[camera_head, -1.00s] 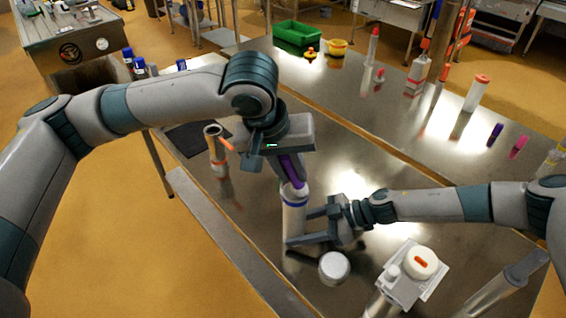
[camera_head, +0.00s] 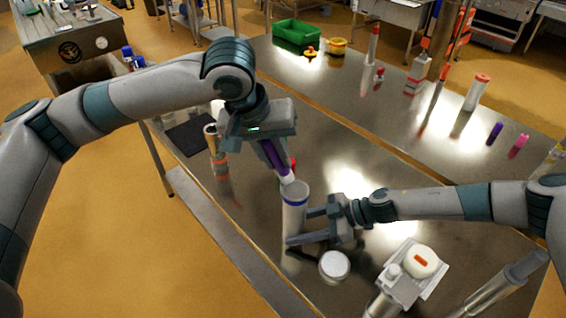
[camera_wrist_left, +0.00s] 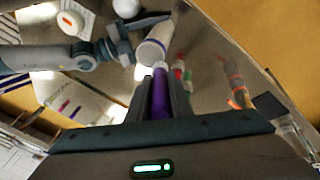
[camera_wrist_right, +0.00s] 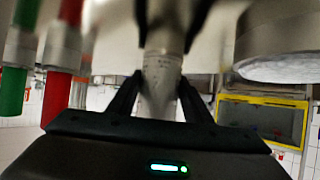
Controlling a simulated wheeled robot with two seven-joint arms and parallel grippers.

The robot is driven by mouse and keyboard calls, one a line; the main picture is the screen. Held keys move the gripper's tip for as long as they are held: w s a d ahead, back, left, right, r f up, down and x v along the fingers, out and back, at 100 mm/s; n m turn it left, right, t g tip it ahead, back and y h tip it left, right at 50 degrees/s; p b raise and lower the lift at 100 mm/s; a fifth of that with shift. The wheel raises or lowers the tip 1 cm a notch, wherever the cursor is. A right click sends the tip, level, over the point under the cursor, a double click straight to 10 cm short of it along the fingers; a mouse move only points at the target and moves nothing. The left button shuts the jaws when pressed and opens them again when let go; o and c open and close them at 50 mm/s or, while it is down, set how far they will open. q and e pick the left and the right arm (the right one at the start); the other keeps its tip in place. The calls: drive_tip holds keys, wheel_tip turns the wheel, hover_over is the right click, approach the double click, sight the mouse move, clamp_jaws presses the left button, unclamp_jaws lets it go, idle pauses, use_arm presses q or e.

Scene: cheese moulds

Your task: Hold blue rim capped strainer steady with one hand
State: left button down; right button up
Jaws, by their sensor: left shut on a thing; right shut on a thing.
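The blue rim capped strainer (camera_head: 293,217) is a white upright cylinder with a blue band near its top. It also shows in the left wrist view (camera_wrist_left: 150,54). My right gripper (camera_head: 304,225) is shut on its side; the right wrist view shows a blurred pale cylinder (camera_wrist_right: 162,75) between the fingers. My left gripper (camera_head: 272,158) is shut on a purple tool (camera_head: 267,152) with a pale tip, held tilted above the strainer. The purple tool fills the jaws in the left wrist view (camera_wrist_left: 159,98). Whether its tip touches the strainer's top, I cannot tell.
A round white lid or pot (camera_head: 334,265) stands close in front of my right gripper. A white-topped device (camera_head: 424,262) stands to the right. An orange-banded cylinder (camera_head: 215,150) is left of the strainer. A green bin (camera_head: 298,32) and several bottles stand on the back table.

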use_arm(q)
drive_tip(key=shift+r, duration=3.75)
use_arm(e)
drive_tip(key=o, duration=0.9)
drive_tip(key=shift+d, duration=0.1)
drive_tip(key=v, duration=1.2)
